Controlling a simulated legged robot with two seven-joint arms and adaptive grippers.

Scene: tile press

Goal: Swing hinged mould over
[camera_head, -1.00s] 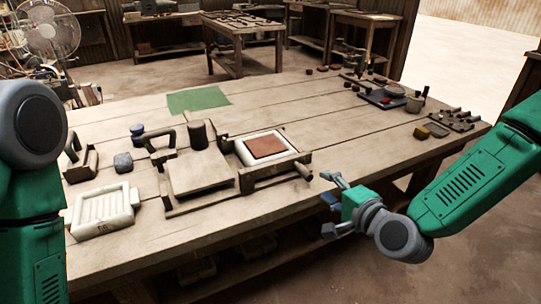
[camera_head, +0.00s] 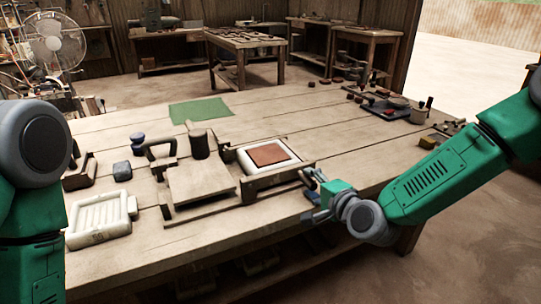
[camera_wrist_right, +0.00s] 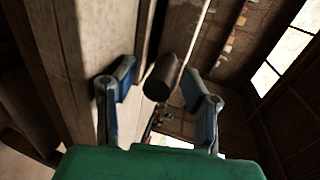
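The tile press lies on the wooden table (camera_head: 140,222), with a flat wooden plate (camera_head: 200,182) on the left. On its right is the mould, a white frame (camera_head: 248,164) around a red-brown clay slab (camera_head: 268,154), set in a wooden holder (camera_head: 270,181). A short dark round handle (camera_wrist_right: 162,78) shows in the right wrist view. My right gripper (camera_head: 312,195) is at the table's front edge, beside the holder's right end. In the right wrist view it is open (camera_wrist_right: 158,88), with the handle between or just beyond its fingertips; contact is not visible. My left gripper is out of view.
A white ribbed tray (camera_head: 100,236) sits at the front left. A green cloth (camera_head: 200,110) lies at the back. The table is mostly clear right of the press.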

